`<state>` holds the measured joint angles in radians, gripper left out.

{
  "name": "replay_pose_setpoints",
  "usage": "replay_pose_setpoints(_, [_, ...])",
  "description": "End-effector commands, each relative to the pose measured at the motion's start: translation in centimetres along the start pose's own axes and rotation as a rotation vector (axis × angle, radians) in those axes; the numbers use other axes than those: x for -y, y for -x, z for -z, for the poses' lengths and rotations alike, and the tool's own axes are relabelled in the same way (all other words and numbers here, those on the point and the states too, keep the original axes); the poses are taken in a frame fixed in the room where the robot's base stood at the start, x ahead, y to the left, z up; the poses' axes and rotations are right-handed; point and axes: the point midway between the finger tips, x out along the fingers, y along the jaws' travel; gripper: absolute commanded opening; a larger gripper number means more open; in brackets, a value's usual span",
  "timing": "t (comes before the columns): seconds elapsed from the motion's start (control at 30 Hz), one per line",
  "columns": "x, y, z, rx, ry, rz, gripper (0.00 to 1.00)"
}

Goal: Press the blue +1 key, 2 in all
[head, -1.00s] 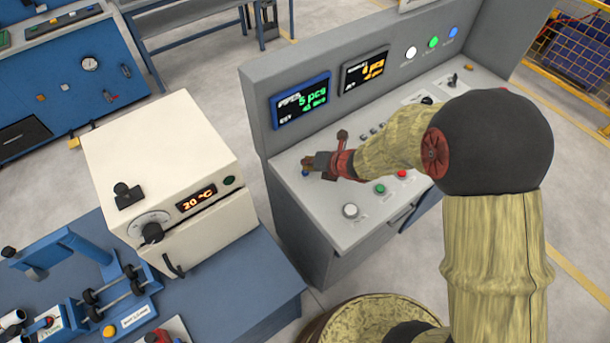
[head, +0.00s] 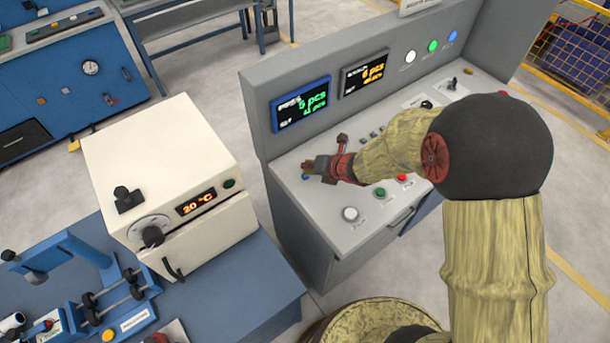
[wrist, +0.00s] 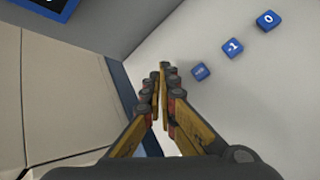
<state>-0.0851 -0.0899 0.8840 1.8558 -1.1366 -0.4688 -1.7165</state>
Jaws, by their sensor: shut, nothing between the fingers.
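My gripper (head: 308,166) is shut and empty over the left end of the grey console's sloped top. In the wrist view its fingertips (wrist: 160,72) point at the pale panel. A blue key (head: 305,177) shows beside the fingertips in the head view; its label is too small to read. In the wrist view a blue key marked 0 (wrist: 268,20), a blue key marked -1 (wrist: 233,48) and a blue key with an unreadable label (wrist: 201,71) form a row to the right of the fingertips. I cannot make out a +1 label. The fingers cover part of the panel.
A blue-framed display (head: 301,104) shows green figures, with 5 pcs on top. A second display (head: 365,73) shows yellow figures. A white button (head: 350,214), a green button (head: 380,193) and a red button (head: 403,180) sit near the console front. A white oven (head: 165,170) stands left.

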Motion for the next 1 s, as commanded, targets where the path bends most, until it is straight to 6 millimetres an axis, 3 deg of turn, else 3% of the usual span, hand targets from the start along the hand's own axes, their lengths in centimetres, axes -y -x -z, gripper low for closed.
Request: replay_pose_setpoints(1.0, [0.42,-0.56,0.43,0.0,0.0,0.0,0.0])
